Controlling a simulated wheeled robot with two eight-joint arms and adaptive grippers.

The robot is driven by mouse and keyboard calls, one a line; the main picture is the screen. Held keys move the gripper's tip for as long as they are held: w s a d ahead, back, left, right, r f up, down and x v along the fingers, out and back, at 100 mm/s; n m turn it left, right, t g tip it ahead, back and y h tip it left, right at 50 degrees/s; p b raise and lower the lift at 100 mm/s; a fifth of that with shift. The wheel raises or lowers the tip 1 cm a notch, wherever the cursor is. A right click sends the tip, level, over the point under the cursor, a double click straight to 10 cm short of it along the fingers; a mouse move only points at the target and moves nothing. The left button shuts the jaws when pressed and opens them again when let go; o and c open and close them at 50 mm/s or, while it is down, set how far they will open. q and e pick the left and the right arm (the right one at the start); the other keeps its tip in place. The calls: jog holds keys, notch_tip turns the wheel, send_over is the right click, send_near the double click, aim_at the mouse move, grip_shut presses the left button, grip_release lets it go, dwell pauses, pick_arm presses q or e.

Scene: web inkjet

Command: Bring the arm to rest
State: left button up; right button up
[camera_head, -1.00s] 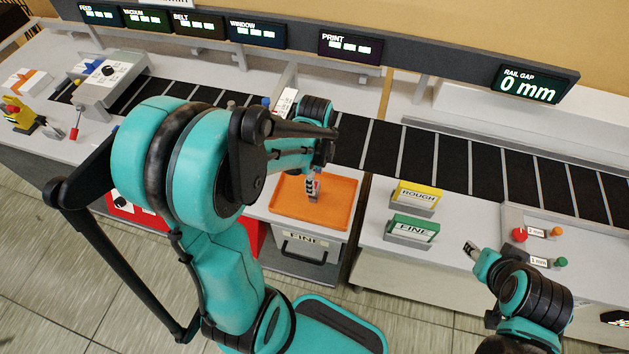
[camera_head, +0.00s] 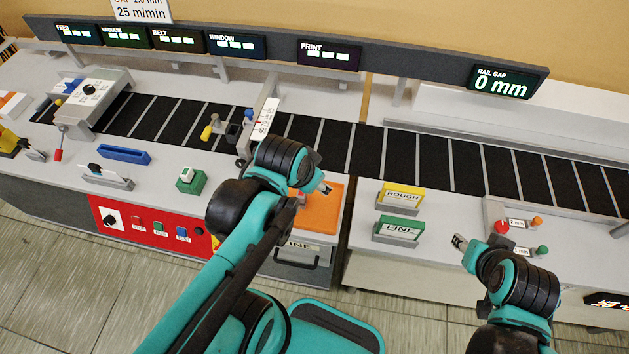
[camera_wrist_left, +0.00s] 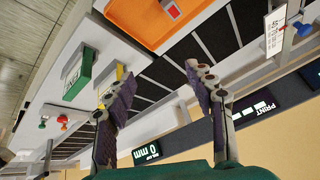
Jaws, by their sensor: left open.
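My left arm comes in from the bottom left of the head view. Its gripper (camera_head: 322,189) is in front of the belt, over the orange tray's area. In the left wrist view the two fingers of the left gripper (camera_wrist_left: 158,80) stand wide apart with nothing between them. My right gripper (camera_head: 459,242) is at the lower right of the head view, above the counter's front edge and left of the small knobs. Its fingertips are too small to tell whether they are apart.
The orange tray (camera_head: 318,219) sits at the counter front; in the wrist view the tray (camera_wrist_left: 128,14) has a small red-and-white piece. Yellow ROUGH (camera_head: 402,194) and green FINE (camera_head: 398,228) blocks stand right of it. A black belt (camera_head: 366,151) runs behind. Open floor (camera_head: 60,260) lies lower left.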

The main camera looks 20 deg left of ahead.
pick_arm(q)
jog(key=n, duration=0.1)
jog(key=d+n+t, duration=0.1)
jog(key=s+n, duration=0.1)
jog(key=shift+s+d+r+t, duration=0.1)
jog(key=shift+d+r+t, duration=0.05)
jog(key=shift+r+t, duration=0.15)
jog(key=shift+f, duration=0.15)
